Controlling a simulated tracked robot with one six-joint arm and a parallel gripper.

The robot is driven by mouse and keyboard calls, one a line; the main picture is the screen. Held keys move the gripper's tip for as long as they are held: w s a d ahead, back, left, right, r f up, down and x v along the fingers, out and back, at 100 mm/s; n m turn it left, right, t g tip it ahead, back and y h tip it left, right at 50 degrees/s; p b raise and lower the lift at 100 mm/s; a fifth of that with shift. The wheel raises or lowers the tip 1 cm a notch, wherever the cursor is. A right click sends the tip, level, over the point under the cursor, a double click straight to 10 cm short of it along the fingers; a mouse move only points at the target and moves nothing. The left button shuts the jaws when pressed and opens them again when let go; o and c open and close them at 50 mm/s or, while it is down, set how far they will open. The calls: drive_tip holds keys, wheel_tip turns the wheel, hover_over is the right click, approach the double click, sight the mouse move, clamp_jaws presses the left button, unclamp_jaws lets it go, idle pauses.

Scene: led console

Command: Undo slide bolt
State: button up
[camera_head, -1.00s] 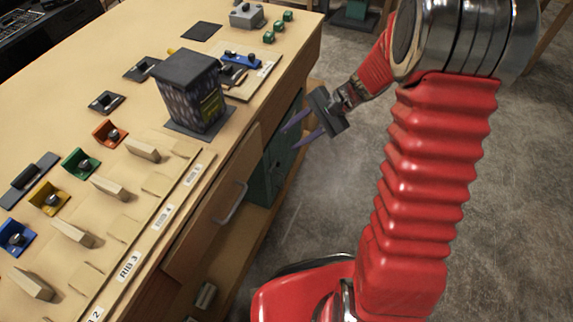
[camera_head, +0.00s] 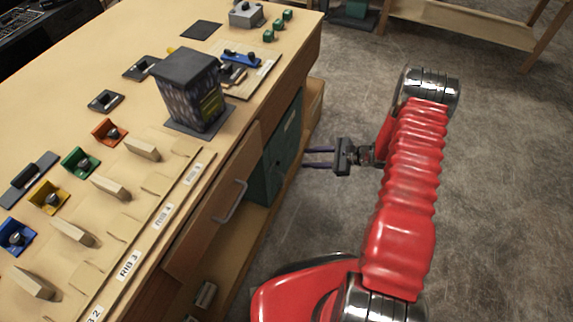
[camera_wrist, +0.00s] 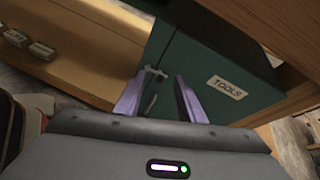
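A dark green cabinet (camera_head: 268,188) stands under the bench on its open side. It also shows in the wrist view (camera_wrist: 215,65) with a TOOLS label. A small grey metal fitting (camera_wrist: 156,73), which looks like the slide bolt, is on the cabinet front, with a thin curved piece below it. My gripper (camera_head: 306,158) is low beside the bench, with its purple fingers pointing at the cabinet. In the wrist view my gripper (camera_wrist: 160,82) is open and empty, with the fitting appearing between its fingertips. The gap to the fitting is hard to judge.
The wooden bench (camera_head: 130,60) carries a dark box (camera_head: 190,90), coloured switches and wooden blocks. A drawer handle (camera_head: 231,203) sticks out left of the cabinet. Open floor (camera_head: 500,180) lies to the right.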

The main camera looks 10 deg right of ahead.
wheel_tip(320, 180, down, 6)
drive_tip(key=d+m+t, duration=0.1)
drive_tip(key=d+m, duration=0.1)
drive_tip(key=shift+s+f+t, duration=0.15)
drive_tip(key=shift+s+t, duration=0.1)
drive_tip(key=shift+t, duration=0.05)
drive_tip(key=x, duration=1.3)
drive_tip(key=shift+w+a+f, duration=0.2)
drive_tip(key=shift+a+f, duration=0.05)
drive_tip(key=shift+f, duration=0.05)
drive_tip(key=shift+c, duration=0.6)
clamp_jaws()
